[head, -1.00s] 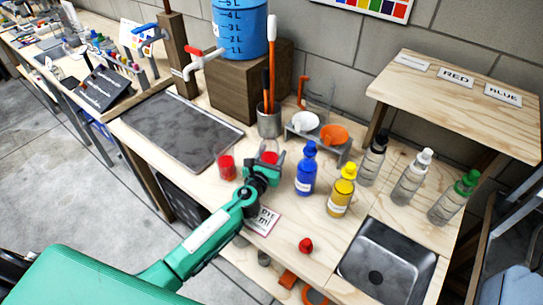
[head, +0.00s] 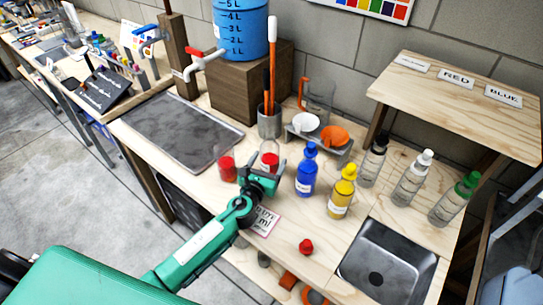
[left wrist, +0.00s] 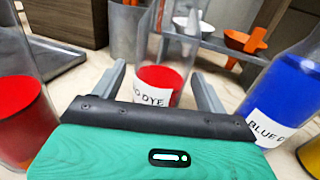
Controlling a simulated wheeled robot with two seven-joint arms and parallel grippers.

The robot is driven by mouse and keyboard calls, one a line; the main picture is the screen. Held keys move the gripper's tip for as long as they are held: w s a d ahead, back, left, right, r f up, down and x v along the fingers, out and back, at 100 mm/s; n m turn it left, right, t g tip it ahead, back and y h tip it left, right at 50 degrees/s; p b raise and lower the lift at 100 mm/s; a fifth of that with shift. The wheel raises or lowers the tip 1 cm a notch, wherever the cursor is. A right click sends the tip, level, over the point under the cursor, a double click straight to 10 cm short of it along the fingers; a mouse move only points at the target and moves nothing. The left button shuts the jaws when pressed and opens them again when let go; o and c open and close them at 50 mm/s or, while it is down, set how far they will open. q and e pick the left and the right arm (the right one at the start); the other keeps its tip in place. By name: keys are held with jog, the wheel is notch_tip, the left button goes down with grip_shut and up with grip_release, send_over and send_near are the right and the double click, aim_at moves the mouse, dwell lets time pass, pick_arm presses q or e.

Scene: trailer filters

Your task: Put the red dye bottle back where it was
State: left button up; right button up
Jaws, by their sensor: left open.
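The red dye bottle (head: 269,158) stands upright on the bench, clear with red liquid low inside and no cap on it. In the left wrist view the bottle (left wrist: 160,84) shows a label ending in "D DYE". My left gripper (head: 264,166) is open, in front of it. Its fingers (left wrist: 162,86) reach toward both sides of the bottle with gaps visible. A red cap (head: 306,246) lies near the bench's front edge. The raised wooden shelf (head: 430,95) at the right carries labels, two reading RED and BLUE. My right gripper is not in view.
A glass with red liquid (head: 226,167) stands close left of the gripper. The blue bottle (head: 306,175) and yellow bottle (head: 341,197) stand close right. Black-, white- and green-capped bottles stand below the shelf. A metal sink (head: 385,268) is at front right.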

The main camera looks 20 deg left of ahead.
pick_arm(q)
jog(key=s, duration=0.6)
jog(key=s+b, duration=0.1)
jog(key=s, duration=0.2)
jog(key=shift+a, duration=0.3)
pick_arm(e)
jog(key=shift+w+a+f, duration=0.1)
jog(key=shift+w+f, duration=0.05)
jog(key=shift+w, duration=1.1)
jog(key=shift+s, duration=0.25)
